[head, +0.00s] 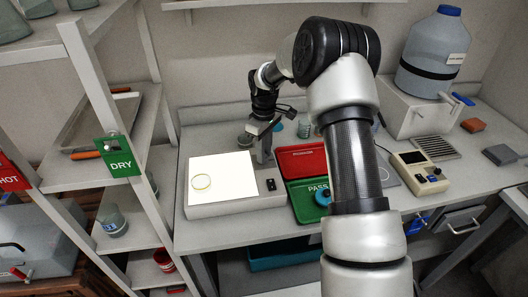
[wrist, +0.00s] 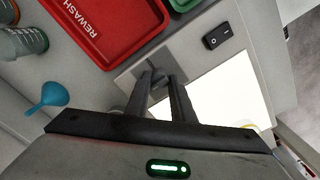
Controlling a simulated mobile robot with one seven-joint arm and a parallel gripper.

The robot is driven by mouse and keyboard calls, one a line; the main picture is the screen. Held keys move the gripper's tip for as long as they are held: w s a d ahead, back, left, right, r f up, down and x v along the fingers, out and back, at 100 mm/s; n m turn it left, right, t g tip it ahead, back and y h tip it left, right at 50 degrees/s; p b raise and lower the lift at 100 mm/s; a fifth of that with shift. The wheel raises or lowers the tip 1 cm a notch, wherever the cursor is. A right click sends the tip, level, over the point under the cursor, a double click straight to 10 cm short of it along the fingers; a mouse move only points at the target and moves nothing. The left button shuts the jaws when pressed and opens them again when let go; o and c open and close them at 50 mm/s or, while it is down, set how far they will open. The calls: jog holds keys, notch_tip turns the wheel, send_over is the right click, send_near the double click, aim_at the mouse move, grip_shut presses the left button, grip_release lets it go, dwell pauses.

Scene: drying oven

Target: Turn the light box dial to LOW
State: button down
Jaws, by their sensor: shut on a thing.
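The light box (head: 235,208) stands on the bench at the left, its top panel (head: 222,178) lit white. My gripper (head: 263,155) reaches down over the box's back right part. In the wrist view my fingers (wrist: 160,82) are shut on a small dark dial (wrist: 158,73) on the box top, with the lit panel to their right. The fingers cover much of the dial, and I cannot read its marks or setting. A black rocker switch (wrist: 218,36) sits on the box's edge strip; it also shows in the head view (head: 270,185).
A red REWASH tray (head: 302,160) and a green PASS tray (head: 308,200) lie just right of the box. A blue funnel (wrist: 48,95) and jars are nearby. A shelf rack with a DRY sign (head: 121,165) stands left.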

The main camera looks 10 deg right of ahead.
jog(key=c, duration=1.5)
grip_release()
notch_tip(320, 180, up, 18)
jog(key=shift+f, duration=0.25)
jog(key=s+r+m+t+p, duration=0.3)
jog(key=s+r+m, duration=0.1)
jog(key=s+r, duration=1.15)
jog(key=s+m+t, duration=0.1)
jog(key=s, duration=0.5)
jog(key=s+f+m, duration=0.1)
jog(key=s+m, duration=0.1)
jog(key=s, duration=0.4)
jog(key=s+f+m+t+p, duration=0.1)
jog(key=s+m, duration=0.1)
jog(key=s, duration=0.4)
jog(key=shift+s+d+f+t, duration=0.15)
jog(key=shift+s+d+t, duration=0.1)
jog(key=shift+d+t, duration=0.05)
